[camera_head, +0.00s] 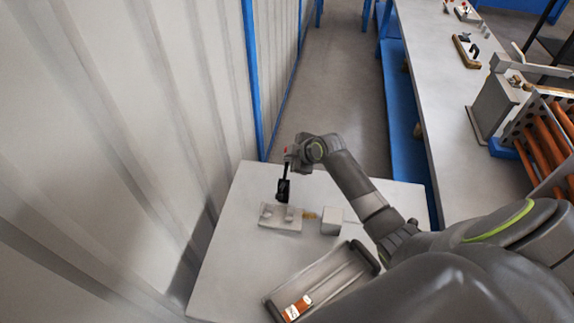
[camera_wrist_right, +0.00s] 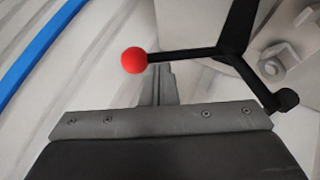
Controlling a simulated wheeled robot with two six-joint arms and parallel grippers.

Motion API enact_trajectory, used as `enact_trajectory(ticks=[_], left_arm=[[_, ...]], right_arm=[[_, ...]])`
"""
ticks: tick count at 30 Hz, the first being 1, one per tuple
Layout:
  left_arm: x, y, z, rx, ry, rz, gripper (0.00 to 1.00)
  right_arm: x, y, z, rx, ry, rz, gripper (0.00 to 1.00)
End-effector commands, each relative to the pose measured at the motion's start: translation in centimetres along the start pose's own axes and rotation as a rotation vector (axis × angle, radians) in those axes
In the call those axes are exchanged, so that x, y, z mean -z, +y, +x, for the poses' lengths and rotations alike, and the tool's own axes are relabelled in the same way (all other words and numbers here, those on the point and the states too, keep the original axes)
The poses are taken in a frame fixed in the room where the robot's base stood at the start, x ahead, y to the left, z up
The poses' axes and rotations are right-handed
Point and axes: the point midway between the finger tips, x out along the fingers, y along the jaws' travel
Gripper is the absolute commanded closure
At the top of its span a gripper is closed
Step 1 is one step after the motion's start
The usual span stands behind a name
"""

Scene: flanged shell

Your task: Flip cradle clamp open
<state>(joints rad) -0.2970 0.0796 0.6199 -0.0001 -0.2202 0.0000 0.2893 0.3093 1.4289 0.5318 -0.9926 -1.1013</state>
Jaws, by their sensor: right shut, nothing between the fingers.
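The cradle (camera_head: 268,216) is a pale grey block on the small table. The black clamp lever (camera_head: 283,188) rises above it, with a small red knob (camera_head: 286,150) at its top. In the right wrist view the red knob (camera_wrist_right: 134,61) sits on the end of a black lever arm (camera_wrist_right: 185,54). My right gripper (camera_head: 292,157) is beside the knob. Its fingers (camera_wrist_right: 160,85) are shut and empty, just right of and below the knob; I cannot tell whether they touch it. Part of the pale cradle (camera_wrist_right: 285,65) shows at the upper right. My left gripper is not in view.
A grey block (camera_head: 332,221) stands right of the cradle, with a small brass-coloured piece (camera_head: 310,215) between. A tray (camera_head: 330,262) lies at the table's front. A corrugated wall (camera_head: 130,150) is close on the left. A long bench (camera_head: 440,90) runs along the right.

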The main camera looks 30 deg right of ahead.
Motion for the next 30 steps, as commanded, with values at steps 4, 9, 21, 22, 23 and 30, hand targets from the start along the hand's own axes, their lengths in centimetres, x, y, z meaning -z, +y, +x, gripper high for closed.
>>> enact_trajectory(ticks=[4, 9, 21, 22, 23, 30], left_arm=[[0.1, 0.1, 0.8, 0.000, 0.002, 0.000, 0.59], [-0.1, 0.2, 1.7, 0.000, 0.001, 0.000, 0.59], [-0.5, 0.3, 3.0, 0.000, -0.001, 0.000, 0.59], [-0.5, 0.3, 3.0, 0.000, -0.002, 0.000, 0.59], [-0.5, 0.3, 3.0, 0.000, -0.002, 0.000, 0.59], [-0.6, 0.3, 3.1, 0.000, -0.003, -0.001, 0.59]], right_arm=[[-0.7, 0.5, 1.1, 0.103, -0.002, 0.070, 1.00], [-1.3, 0.7, 2.0, 0.207, -0.001, 0.138, 1.00], [-2.0, 0.8, 3.0, 0.247, 0.000, 0.165, 1.00], [-2.0, 0.8, 3.0, 0.247, 0.000, 0.165, 1.00], [-2.0, 0.8, 3.0, 0.247, 0.000, 0.165, 1.00], [-2.0, 0.9, 3.0, 0.247, -0.001, 0.164, 1.00]])
